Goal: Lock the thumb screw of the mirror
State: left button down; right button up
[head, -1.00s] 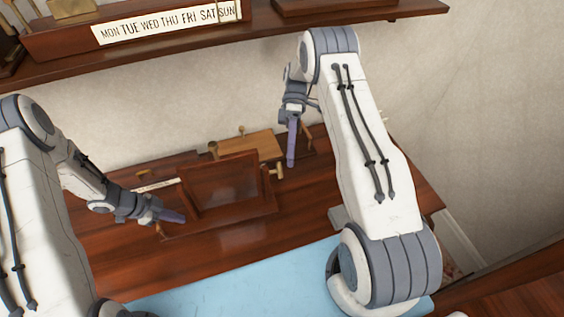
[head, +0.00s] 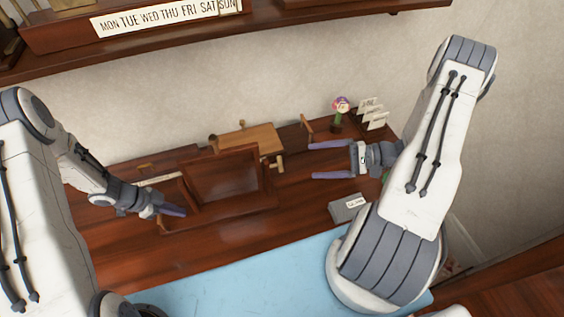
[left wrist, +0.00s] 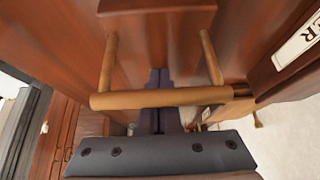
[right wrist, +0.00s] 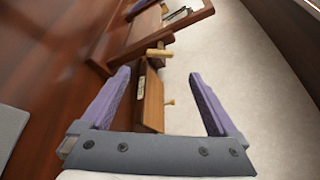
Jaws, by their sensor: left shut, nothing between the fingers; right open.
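The mirror (head: 222,177) stands tilted in a dark wooden frame on the desk. A light wooden thumb screw (head: 277,163) sticks out at its right side; a light wooden peg (right wrist: 158,50) beside the frame in the right wrist view looks like the same screw. My right gripper (head: 313,160) is open and empty, to the right of the screw, its fingers pointing left. The screw is apart from the fingers. My left gripper (head: 178,211) is shut and empty by the mirror's lower left corner. In the left wrist view, a wooden handle (left wrist: 160,97) crosses in front of its fingers.
Behind the mirror is a light wooden box (head: 250,140). At the back right are a flower figure (head: 341,104) and a card holder (head: 373,114). A grey box (head: 346,209) lies right of the mirror. A blue mat (head: 240,275) covers the front. A shelf (head: 200,47) hangs above.

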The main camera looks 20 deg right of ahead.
aim_at(276, 165)
pick_arm(q)
jog(key=shift+a+f, duration=0.15)
pick_arm(e)
jog(key=x, duration=0.9)
jog(key=c, duration=1.4)
jog(key=m+g, duration=0.1)
jog(key=m, duration=0.1)
jog(key=m+g, duration=0.2)
jog(key=m, duration=0.1)
jog(key=m+g, duration=0.2)
jog(key=shift+w+r+m+h, duration=0.2)
jog(key=shift+w+m+h, duration=0.15)
jog(key=shift+m+h, duration=0.05)
jog(key=o, duration=1.4)
